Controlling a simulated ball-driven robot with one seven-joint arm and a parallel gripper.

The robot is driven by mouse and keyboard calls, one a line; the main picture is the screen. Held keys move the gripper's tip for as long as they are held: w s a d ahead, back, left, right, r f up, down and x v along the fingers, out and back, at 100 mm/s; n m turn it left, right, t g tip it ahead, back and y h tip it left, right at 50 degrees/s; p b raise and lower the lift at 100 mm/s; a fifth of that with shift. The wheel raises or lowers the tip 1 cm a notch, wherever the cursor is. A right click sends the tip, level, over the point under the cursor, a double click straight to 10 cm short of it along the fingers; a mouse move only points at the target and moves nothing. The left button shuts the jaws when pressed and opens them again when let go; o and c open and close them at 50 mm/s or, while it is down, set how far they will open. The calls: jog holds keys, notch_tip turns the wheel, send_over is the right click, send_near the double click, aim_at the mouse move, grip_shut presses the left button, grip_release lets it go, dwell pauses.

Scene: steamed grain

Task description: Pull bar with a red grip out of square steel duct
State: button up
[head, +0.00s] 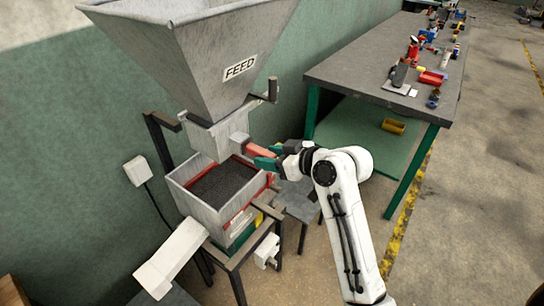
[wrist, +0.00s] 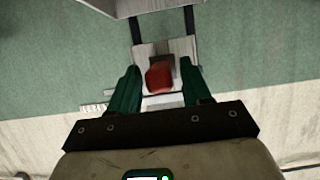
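The bar's red grip (head: 262,149) sticks out from the right side of the square steel duct (head: 216,134), under the grey hopper. The rest of the bar is hidden inside the duct. My gripper (head: 268,157) is at the outer end of the grip, with its green fingers pointing at the duct. In the wrist view, the red grip (wrist: 159,77) shows end-on between the fingertips of my gripper (wrist: 159,78). A gap shows between the grip and each finger, so my gripper looks open. The duct (wrist: 165,48) shows behind the grip.
The hopper (head: 195,50) marked FEED stands above the duct. Below is a metal box (head: 190,179) of dark grains on a frame, with a pale chute (head: 172,258) at its left. A workbench (head: 345,75) with tools stands at the right. The floor right of my arm is clear.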

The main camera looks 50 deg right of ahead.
grip_shut()
dwell(0.8)
